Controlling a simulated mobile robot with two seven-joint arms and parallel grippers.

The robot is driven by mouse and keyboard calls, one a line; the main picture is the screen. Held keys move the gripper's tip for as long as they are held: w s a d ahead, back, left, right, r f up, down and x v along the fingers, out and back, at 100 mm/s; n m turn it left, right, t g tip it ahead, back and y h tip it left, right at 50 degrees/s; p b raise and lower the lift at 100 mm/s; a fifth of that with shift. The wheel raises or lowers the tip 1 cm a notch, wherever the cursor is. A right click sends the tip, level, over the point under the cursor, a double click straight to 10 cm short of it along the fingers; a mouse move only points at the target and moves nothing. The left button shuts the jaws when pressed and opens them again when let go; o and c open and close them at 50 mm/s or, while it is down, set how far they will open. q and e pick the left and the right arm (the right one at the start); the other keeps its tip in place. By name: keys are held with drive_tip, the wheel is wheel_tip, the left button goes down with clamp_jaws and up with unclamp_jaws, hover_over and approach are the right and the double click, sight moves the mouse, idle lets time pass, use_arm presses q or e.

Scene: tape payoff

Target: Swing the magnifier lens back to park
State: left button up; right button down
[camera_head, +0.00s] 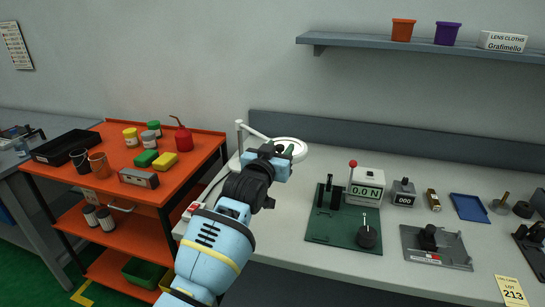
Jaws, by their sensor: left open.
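The magnifier has a round white-rimmed lens (291,146) on a thin white arm (256,132), which runs from a white post (239,138) at the table's left end. My left gripper (279,150) is open at the lens's near left edge, with its fingers overlapping the rim in the picture. I cannot tell whether they touch it. My left arm hides part of the lens's near side and the table below. My right gripper is not in view.
A grey fixture (450,249) and blue tray (469,207) lie further right. An orange cart (190,168) stands left of the table.

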use_arm(q)
drive_tip(key=p+v, duration=0.1)
drive_tip(key=v, duration=0.4)
drive_tip(key=shift+s+r, duration=0.1)
drive_tip(key=shift+v, duration=0.9)
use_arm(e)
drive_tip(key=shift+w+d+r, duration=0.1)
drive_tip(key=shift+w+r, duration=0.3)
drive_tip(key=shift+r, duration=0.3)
